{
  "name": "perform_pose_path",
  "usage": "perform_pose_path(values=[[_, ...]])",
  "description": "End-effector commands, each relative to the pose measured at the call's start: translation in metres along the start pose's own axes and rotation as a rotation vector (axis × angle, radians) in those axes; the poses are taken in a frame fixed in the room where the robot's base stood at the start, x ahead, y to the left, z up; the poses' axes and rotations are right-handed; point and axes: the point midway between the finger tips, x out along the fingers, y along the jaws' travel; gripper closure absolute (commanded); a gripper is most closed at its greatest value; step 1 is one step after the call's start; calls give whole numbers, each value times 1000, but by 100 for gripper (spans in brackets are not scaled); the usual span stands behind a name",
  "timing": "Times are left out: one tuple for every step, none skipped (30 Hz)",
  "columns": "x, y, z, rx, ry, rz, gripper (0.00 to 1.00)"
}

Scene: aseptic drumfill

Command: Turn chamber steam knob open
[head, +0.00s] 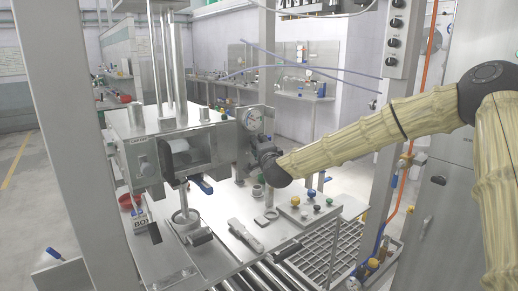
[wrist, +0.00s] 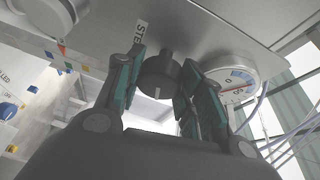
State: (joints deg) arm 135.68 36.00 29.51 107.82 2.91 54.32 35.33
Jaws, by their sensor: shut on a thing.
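The chamber (head: 165,150) is a steel box with a dark window, left of centre in the head view. My gripper (head: 260,150) reaches its right side from the right. In the wrist view, the dark round steam knob (wrist: 160,78) with a pale pointer line sits between the teal-padded fingers of my gripper (wrist: 162,64). The fingers are shut on the knob, one on each side. A partly hidden label reading "STE" (wrist: 140,33) is beside it. In the head view the gripper and wrist hide the knob.
A round pressure gauge (head: 252,118) is close above the gripper; it also shows right of the fingers in the wrist view (wrist: 232,80). A steel post (head: 385,130) stands near my arm. Below are a plate with coloured knobs (head: 307,207) and a roller conveyor (head: 265,279).

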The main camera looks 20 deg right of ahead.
Motion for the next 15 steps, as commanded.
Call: perform_pose_path(values=[[0, 1, -1, 36, -1, 15, 86], [0, 1, -1, 57, -2, 24, 86], [0, 1, -1, 82, -3, 35, 86], [0, 2, -1, 100, -5, 43, 86], [0, 2, -1, 118, -6, 52, 86], [0, 2, -2, 140, -7, 60, 86], [0, 2, -2, 155, -8, 66, 86], [0, 2, -1, 169, -9, 73, 86], [0, 2, -1, 185, -11, 80, 86], [0, 2, -1, 196, -11, 85, 86], [0, 2, -1, 207, -12, 90, 86], [0, 2, -1, 221, -12, 96, 86], [0, 2, -1, 229, -13, 99, 86], [0, 2, -1, 236, -14, 103, 86], [0, 2, -1, 245, -15, 106, 86]])
